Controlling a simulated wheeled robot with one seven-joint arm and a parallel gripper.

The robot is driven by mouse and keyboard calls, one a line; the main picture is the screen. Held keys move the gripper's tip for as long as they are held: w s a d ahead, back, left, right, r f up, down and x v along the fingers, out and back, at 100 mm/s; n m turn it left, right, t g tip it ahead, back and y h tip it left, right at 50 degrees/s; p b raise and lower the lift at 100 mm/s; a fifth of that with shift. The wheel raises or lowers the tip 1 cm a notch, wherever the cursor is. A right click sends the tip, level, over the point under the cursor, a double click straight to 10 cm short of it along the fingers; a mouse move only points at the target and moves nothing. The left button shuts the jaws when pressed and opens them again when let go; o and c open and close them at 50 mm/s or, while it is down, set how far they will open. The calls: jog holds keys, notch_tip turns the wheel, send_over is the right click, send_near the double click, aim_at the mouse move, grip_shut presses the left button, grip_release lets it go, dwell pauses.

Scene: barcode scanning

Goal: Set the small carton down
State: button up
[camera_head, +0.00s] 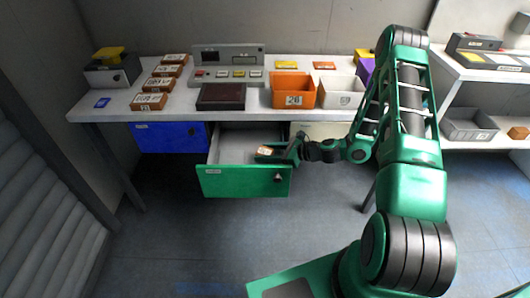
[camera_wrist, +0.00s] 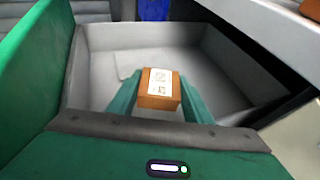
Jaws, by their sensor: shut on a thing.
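The small carton (camera_wrist: 160,88) is orange-brown with a white label on top. It sits between the two fingers of my gripper (camera_wrist: 158,98), which is shut on it. In the head view the carton (camera_head: 266,150) shows at the end of my gripper (camera_head: 270,153), at the right part of the open green-fronted drawer (camera_head: 240,182). In the wrist view the drawer's grey inside (camera_wrist: 100,60) lies around and beyond the carton. I cannot tell whether the carton touches the drawer floor.
The table (camera_head: 178,105) above the drawer holds several small labelled boxes (camera_head: 149,101), an orange bin (camera_head: 292,90), a white bin (camera_head: 341,92) and a dark red box (camera_head: 221,97). A blue drawer (camera_head: 171,137) is at left. The drawer's left part looks empty.

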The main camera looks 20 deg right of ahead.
jog(key=shift+f, duration=0.1)
jog(key=o, duration=1.2)
jog(key=shift+c, duration=0.2)
jog(key=shift+r, duration=0.4)
jog(key=v, duration=1.2)
jog(key=shift+r, duration=0.2)
